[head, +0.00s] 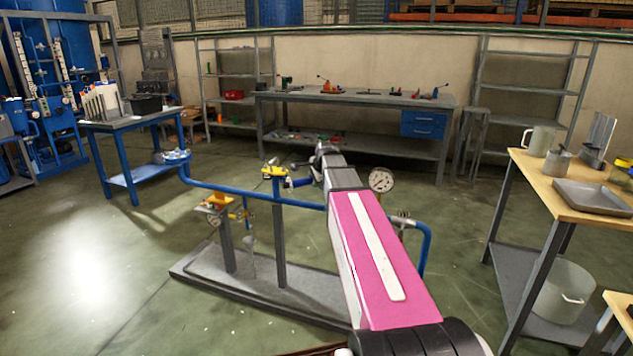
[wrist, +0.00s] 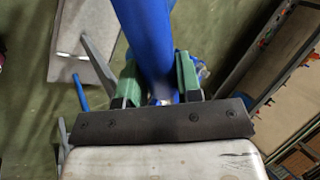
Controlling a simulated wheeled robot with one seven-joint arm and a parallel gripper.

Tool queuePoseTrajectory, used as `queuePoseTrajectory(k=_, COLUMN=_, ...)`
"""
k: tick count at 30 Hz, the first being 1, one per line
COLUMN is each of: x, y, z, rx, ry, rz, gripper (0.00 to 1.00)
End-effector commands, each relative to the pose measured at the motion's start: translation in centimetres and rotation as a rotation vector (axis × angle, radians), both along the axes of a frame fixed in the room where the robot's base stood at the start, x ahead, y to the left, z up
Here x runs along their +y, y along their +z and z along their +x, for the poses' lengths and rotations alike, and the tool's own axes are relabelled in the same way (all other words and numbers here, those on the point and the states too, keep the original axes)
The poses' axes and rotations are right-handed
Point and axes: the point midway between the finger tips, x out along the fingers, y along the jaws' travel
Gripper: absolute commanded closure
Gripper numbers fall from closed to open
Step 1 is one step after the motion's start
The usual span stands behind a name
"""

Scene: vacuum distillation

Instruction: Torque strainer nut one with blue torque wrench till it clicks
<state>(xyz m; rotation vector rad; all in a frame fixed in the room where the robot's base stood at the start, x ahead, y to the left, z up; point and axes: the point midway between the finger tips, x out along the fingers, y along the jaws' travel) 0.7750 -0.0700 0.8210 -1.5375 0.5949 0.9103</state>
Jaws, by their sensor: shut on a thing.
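My gripper (wrist: 160,76) has green finger pads closed on both sides of a thick blue bar, which looks like the blue torque wrench (wrist: 149,32). In the head view the blue handle (head: 299,183) shows just left of my arm's far end, beside a yellow fitting (head: 272,171) on the pipe rig. My arm hides most of the gripper there. Strainer nut one is too small or hidden to make out, and I cannot tell whether the wrench sits on it.
A blue pipe (head: 240,194) runs across the rig above a grey base plate (head: 215,285). A pressure gauge (head: 381,180) stands right of my arm. A wooden-topped table (head: 545,190) is at the right, a grey workbench (head: 350,97) behind.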

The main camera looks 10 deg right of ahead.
Motion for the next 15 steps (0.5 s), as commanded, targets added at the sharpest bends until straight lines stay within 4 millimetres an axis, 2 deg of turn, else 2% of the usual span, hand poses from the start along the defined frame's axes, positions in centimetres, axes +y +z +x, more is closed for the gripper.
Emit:
queuePoseTrajectory(k=11, x=0.05, y=0.11, z=0.36, rx=-0.005, ry=-0.009, rz=-0.001, gripper=1.0)
queuePoseTrajectory(k=15, x=-0.13, y=0.09, z=-0.1, rx=-0.005, ry=0.011, rz=-0.001, gripper=1.0)
